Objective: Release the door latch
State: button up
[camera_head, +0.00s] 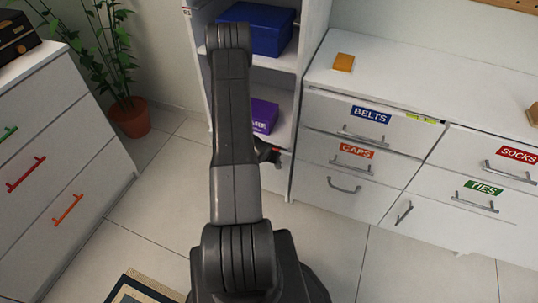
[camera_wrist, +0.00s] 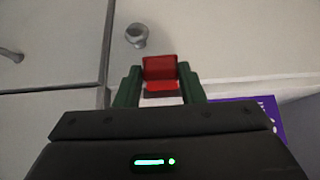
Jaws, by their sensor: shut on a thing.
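A red latch (camera_wrist: 160,68) shows in the wrist view, in front of a white panel (camera_wrist: 225,45). My gripper (camera_wrist: 159,84) has its two green fingers closed on either side of the latch and grips it. A round metal knob (camera_wrist: 136,35) sits on the white surface just above and left of the latch. In the head view my gripper (camera_head: 268,155) is a small dark shape beside my arm, at the lower part of the white wardrobe (camera_head: 312,60). My arm hides much of that area, and the latch cannot be made out there.
A purple box (camera_head: 264,115) and a blue box (camera_head: 256,28) sit on wardrobe shelves. Labelled drawers (camera_head: 362,135) stand right, and a white chest (camera_head: 60,150) with coloured handles stands left. A potted plant (camera_head: 130,116) is behind. Tiled floor between them is mostly clear.

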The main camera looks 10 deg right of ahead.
dwell(0.4)
jog(key=o, duration=1)
jog(key=p+v, duration=0.2)
jog(key=v, duration=1.1)
jog(key=shift+s+a+r, duration=0.1)
jog(key=shift+s+r, duration=0.1)
jog(key=shift+r, duration=0.15)
jog(key=b+x, duration=0.2)
jog(key=x, duration=1.2)
